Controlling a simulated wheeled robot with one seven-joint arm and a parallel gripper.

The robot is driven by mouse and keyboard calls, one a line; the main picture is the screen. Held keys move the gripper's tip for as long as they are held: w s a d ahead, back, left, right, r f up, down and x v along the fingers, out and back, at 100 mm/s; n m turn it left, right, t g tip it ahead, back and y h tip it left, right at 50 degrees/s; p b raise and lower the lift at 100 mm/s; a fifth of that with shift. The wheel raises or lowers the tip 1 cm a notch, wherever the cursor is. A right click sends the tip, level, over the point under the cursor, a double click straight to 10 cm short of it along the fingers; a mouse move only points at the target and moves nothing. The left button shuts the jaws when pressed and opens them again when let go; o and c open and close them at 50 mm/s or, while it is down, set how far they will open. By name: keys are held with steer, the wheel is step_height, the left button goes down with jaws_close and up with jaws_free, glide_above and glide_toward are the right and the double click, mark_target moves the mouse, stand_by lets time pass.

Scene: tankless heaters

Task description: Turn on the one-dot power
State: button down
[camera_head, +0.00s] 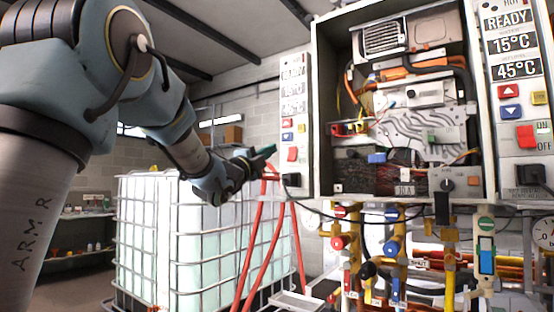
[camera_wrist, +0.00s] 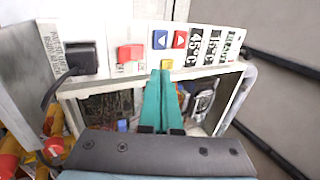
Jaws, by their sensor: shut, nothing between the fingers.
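The left control panel (camera_head: 293,110) has a red rocker switch (camera_head: 292,154) below its small buttons and displays. That red switch also shows in the wrist view (camera_wrist: 130,53), left of the fingertips. The right panel has its own red switch (camera_head: 526,136) beside ON and OFF lettering. I cannot make out any dot markings, so I cannot tell which switch is the one-dot one. My gripper (camera_head: 270,149) has teal fingers, shut and empty, just left of the left panel. In the wrist view the fingertips (camera_wrist: 165,72) appear over the panel near its yellow button (camera_wrist: 167,64); contact cannot be told.
The open heater cabinet (camera_head: 320,110) stands right of the left panel. A black plug (camera_head: 291,180) sits below the red switch. A caged white tank (camera_head: 145,225) stands behind. Valves and pipes (camera_head: 395,250) crowd beneath the cabinet.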

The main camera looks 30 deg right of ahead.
steer(key=shift+s+a+b, duration=0.25)
steer(key=shift+s+a, duration=0.15)
steer(key=shift+a, duration=0.35)
steer(key=shift+s+a+b, duration=0.2)
steer(key=shift+s+a, duration=0.25)
steer(key=shift+a, duration=0.25)
steer(key=shift+s+a+b, duration=0.25)
steer(key=shift+s+a, duration=0.15)
steer(key=shift+a, duration=0.35)
steer(key=w+a+f+n+t+y+p, duration=0.1)
steer(key=w+a+f+n+t+y, duration=0.1)
steer(key=w+a+f+n+y, duration=0.3)
steer(key=w+a+f+n+t+y, duration=0.1)
steer(key=w+a+f+n+y, duration=0.3)
steer(key=f, duration=0.4)
steer(key=s+a+f+n+g+y+p, duration=0.1)
steer(key=s+a+f+n+g+y, duration=0.15)
steer(key=a+f+n+y, duration=0.6)
steer(key=s+a+f+n+g+y+p, duration=0.1)
steer(key=s+a+f+n+g, duration=0.4)
steer(key=s+a+f, duration=0.4)
steer(key=s+a+f+n+g+y, duration=0.1)
steer(key=s+a+f+n+g, duration=0.4)
steer(key=s+a+f, duration=0.4)
steer(key=s+f+n, duration=0.1)
steer(key=s+f, duration=0.3)
steer(key=shift+a+f+p, duration=0.15)
steer(key=shift+f+p, duration=0.15)
steer(key=shift+p, duration=0.05)
steer(key=shift+n+y, duration=0.25)
